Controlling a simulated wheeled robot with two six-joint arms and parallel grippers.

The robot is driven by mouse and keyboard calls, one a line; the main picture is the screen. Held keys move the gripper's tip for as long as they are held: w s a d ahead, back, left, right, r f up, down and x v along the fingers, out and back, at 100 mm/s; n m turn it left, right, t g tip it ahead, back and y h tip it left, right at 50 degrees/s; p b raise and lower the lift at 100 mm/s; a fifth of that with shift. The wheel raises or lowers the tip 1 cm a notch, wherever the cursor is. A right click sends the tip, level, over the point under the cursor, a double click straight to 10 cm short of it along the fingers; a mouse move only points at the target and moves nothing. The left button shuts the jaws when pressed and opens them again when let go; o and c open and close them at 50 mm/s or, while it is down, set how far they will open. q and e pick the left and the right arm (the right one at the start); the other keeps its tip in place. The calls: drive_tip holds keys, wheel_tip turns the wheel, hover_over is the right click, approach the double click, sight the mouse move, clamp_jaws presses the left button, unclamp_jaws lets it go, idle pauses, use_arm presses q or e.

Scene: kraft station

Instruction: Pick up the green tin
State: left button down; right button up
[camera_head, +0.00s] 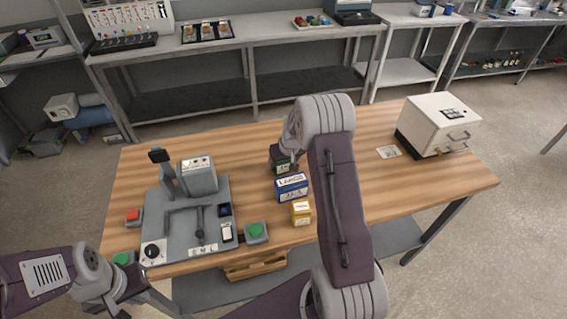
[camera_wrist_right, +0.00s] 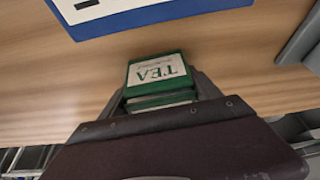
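The green tin (camera_wrist_right: 157,72), with a pale label reading TEA, sits between the two fingers of my right gripper (camera_wrist_right: 160,96) in the right wrist view. The fingers lie close against both its sides. In the head view the green tin (camera_head: 284,168) shows just below my right gripper (camera_head: 281,157), behind a blue and white box. I cannot tell whether the tin touches the table. My left gripper (camera_head: 125,287) is at the lower left, off the table's front edge; its fingers are too unclear to read.
The blue and white box (camera_head: 291,187) and a yellow tin (camera_head: 301,213) stand in front of the green tin. A grey device (camera_head: 187,215) with green and red buttons is at left. A white oven-like box (camera_head: 438,124) stands at right. The table's (camera_head: 400,185) right half is mostly clear.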

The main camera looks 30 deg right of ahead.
drive_tip(key=c, duration=0.8)
drive_tip(key=shift+o, duration=0.2)
drive_tip(key=shift+r, duration=0.1)
drive_tip(key=shift+w+r, duration=0.1)
drive_tip(key=shift+r, duration=0.25)
drive_tip(key=v, duration=0.2)
drive_tip(key=b+v, duration=0.1)
drive_tip(key=v, duration=0.1)
drive_tip(key=shift+w+d, duration=0.2)
drive_tip(key=shift+d, duration=0.2)
drive_tip(key=s+d+r+b, duration=0.1)
drive_tip(key=s+d+r, duration=0.3)
drive_tip(key=s, duration=0.5)
drive_tip(key=v, duration=0.2)
drive_tip(key=shift+r+b, duration=0.3)
drive_tip(key=shift+b, duration=0.1)
